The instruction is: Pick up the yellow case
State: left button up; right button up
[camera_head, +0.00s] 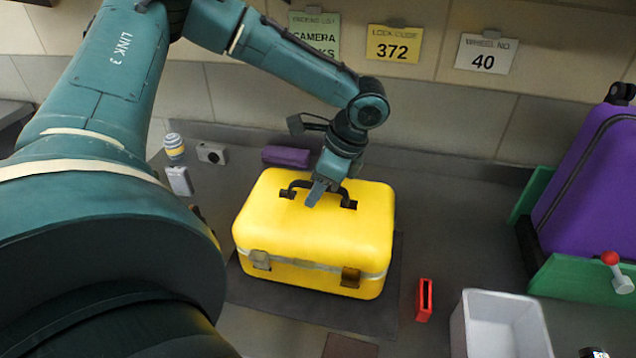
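The yellow case (300,222) stands on a dark mat (385,318) in the middle of the counter, with its lid closed and two latches on its front. Its black handle (349,203) stands up from the top. My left gripper (320,188) points down at the middle of the handle, and one finger shows in front of the handle bar. The other finger is hidden, so I cannot tell whether the gripper is shut on the handle. My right gripper is out of view.
A purple suitcase (595,190) stands at the right between green supports (578,281). A white bin (499,300) and a red holder (424,300) are at the front right. A camera (211,153), a striped item (174,147) and a purple box (286,157) lie behind the case.

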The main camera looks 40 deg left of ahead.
pick_arm(q)
jog(key=shift+c, duration=0.6)
grip_shut()
dwell(0.7)
jog(key=shift+w+r, duration=0.1)
